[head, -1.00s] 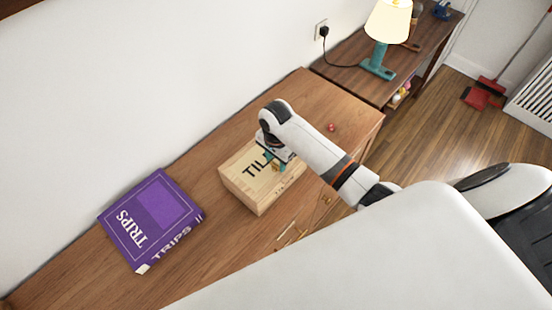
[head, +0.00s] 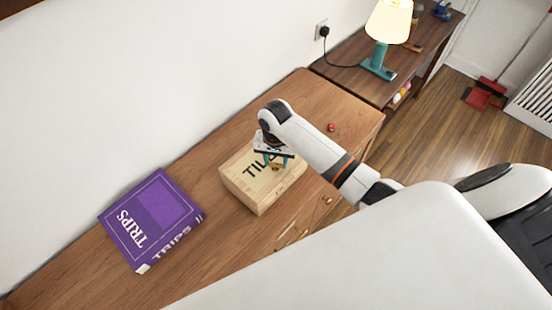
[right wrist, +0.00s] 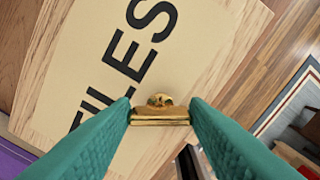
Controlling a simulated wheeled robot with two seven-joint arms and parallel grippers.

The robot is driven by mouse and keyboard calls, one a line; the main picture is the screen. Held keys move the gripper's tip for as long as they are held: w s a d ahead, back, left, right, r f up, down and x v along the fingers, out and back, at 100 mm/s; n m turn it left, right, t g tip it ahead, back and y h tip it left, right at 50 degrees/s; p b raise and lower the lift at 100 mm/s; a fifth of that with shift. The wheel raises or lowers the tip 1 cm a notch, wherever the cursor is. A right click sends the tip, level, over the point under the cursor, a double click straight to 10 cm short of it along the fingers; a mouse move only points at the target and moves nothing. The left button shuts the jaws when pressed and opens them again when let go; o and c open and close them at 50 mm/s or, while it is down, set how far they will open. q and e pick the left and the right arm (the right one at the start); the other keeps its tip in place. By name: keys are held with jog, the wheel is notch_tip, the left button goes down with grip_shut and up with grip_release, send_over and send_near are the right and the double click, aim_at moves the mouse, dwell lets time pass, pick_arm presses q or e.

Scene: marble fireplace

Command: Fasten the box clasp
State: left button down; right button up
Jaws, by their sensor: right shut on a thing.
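A pale wooden box (head: 240,187) with dark lettering on its lid sits on the wooden cabinet top, and its lid looks closed. It fills much of the right wrist view (right wrist: 100,60). The brass clasp (right wrist: 160,100) is at the box's edge. My right gripper (right wrist: 160,116) has its teal fingers on either side of the clasp and is shut on it. In the head view the right gripper (head: 277,161) is over the box's front right part, and its wrist hides part of the lettering. Whether the clasp is latched cannot be told. My left gripper is not in view.
A purple book (head: 152,215) lies left of the box, apart from it. A small red object (head: 332,127) lies on the cabinet top (head: 300,95) beyond my right arm. A lamp (head: 388,30) stands on a farther table. The cabinet's front edge has brass knobs below.

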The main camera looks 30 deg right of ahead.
jog(key=n, duration=0.5)
jog(key=shift+w+n, duration=0.1)
jog(key=shift+n, duration=0.2)
jog(key=n, duration=0.5)
jog(key=shift+a+n, duration=0.15)
jog(key=shift+n, duration=0.25)
jog(key=o, duration=1)
jog(key=shift+r, duration=0.1)
notch_tip(320, 180, up, 12)
jog(key=b, duration=0.3)
